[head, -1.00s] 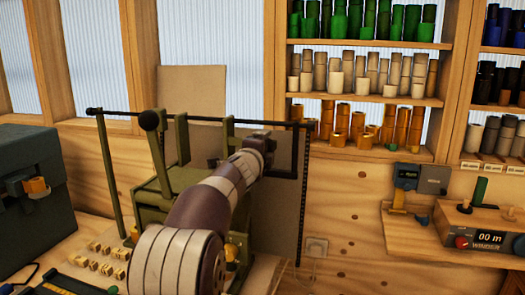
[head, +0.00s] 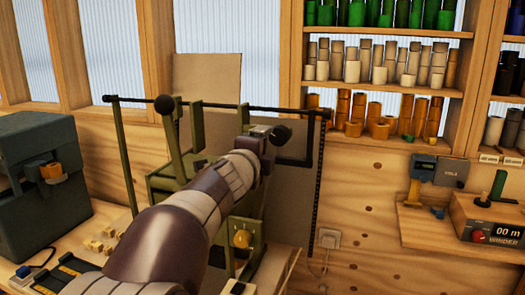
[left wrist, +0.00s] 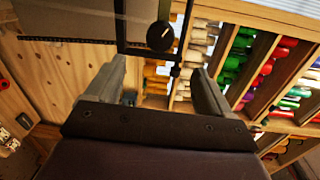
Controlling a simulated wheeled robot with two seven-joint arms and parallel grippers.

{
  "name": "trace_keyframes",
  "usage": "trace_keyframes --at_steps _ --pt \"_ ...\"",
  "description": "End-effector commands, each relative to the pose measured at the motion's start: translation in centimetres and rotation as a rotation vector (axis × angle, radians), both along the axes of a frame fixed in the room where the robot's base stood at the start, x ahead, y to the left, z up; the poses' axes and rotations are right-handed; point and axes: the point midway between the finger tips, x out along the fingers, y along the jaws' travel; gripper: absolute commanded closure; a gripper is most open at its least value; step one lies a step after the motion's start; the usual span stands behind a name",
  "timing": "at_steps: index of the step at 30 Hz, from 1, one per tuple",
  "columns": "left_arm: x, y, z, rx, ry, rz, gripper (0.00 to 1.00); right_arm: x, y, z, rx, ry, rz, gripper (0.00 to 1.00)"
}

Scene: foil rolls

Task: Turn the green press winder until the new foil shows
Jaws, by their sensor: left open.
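The green press (head: 180,165) stands left of centre in the head view, with a long black bar across its top. A black crank frame (head: 311,150) hangs at the bar's right end. It also shows at the top of the left wrist view, with a round dark knob (left wrist: 160,36) bearing a white mark. My left gripper (head: 270,133) is beside the crank. In the left wrist view its two grey fingers (left wrist: 155,88) are wide apart with nothing between them; the knob appears beyond their tips. My arm hides part of the press. My right gripper is not in view.
A ball-topped lever (head: 166,105) rises from the press. A toothed black strip (head: 319,190) hangs right of the crank. Shelves of rolls (head: 370,120) stand behind. A box reading "00 m" (head: 490,228) is at right; a dark case (head: 45,190) is at left.

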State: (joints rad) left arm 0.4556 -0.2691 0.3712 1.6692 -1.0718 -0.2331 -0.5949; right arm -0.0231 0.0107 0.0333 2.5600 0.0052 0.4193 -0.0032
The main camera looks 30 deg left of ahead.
Motion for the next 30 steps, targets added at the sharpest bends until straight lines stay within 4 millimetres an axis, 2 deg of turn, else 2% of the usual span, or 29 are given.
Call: trace_keyframes --at_steps 5,8,9,10,12,15,18,23,26,30 --pt "0.0 0.0 0.1 0.0 0.0 0.001 0.18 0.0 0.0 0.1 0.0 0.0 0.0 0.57" --pt "0.0 1.9 1.0 -0.028 0.032 0.035 0.18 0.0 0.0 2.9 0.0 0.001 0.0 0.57" --pt "0.1 2.8 0.5 -0.175 0.022 0.048 0.18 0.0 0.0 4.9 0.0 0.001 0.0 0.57" --pt "0.2 3.0 -0.3 -0.335 -0.018 0.051 0.18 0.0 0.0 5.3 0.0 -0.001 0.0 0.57" --pt "0.3 2.9 -1.3 -0.701 -0.125 0.052 0.18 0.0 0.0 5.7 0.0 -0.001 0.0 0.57" --pt "0.4 2.4 -2.0 -1.143 -0.266 0.034 0.18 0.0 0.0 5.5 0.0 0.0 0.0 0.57" --pt "0.4 1.8 -1.4 -1.418 -0.354 0.0 0.18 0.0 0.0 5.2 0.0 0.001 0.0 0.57" --pt "1.5 1.8 -1.0 -1.536 -0.381 -0.012 0.18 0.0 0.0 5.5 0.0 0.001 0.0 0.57" --pt "3.6 2.1 -1.0 -1.536 -0.379 -0.01 0.18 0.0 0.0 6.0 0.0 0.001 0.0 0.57" --pt "7.5 2.7 -0.8 -1.533 -0.377 -0.011 0.18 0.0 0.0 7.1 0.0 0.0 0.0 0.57"
